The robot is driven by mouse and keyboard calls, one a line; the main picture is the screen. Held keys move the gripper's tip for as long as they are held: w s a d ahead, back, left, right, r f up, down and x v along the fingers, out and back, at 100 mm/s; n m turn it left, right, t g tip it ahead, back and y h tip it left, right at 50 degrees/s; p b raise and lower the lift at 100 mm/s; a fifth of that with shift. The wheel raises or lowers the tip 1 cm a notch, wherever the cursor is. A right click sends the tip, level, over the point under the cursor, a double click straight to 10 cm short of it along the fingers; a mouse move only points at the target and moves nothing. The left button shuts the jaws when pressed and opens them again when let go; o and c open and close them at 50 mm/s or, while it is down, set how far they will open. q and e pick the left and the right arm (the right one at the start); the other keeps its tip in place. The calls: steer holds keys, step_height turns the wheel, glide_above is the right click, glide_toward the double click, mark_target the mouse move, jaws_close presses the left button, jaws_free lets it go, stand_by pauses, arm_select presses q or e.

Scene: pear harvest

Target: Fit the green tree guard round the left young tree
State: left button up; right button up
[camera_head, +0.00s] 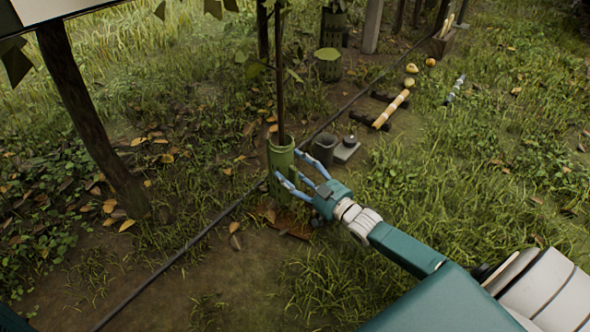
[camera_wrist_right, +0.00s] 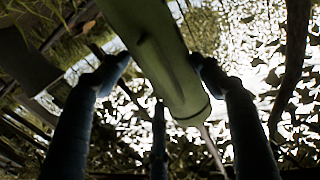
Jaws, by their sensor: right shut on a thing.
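The green tree guard (camera_head: 281,157) is an upright tube, slightly tilted, at the middle of the head view. The slim trunk of a young tree (camera_head: 280,80) runs down into its open top, so the guard is around the trunk. My right gripper (camera_head: 290,180) has its blue fingers closed on the guard's side from the right. In the right wrist view the guard (camera_wrist_right: 160,50) lies between the fingers, and a thin stem (camera_wrist_right: 213,148) shows past its end. I cannot tell whether the guard's foot touches the soil. My left gripper is out of view.
A black hose (camera_head: 185,248) crosses the ground behind the guard. A dark pot (camera_head: 324,149) and a grey block (camera_head: 346,152) stand close on the right. Another green guard (camera_head: 328,68) is further back. Grass at right is mostly open.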

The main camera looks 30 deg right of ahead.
steer(key=o, duration=1.3)
steer(key=shift+s, duration=0.1)
steer(key=s+d+r+p, duration=0.2)
steer(key=s+p, duration=0.3)
steer(key=s, duration=0.1)
steer(key=shift+s+d+p, duration=0.15)
steer(key=shift+d+p, duration=0.15)
steer(key=shift+p, duration=0.05)
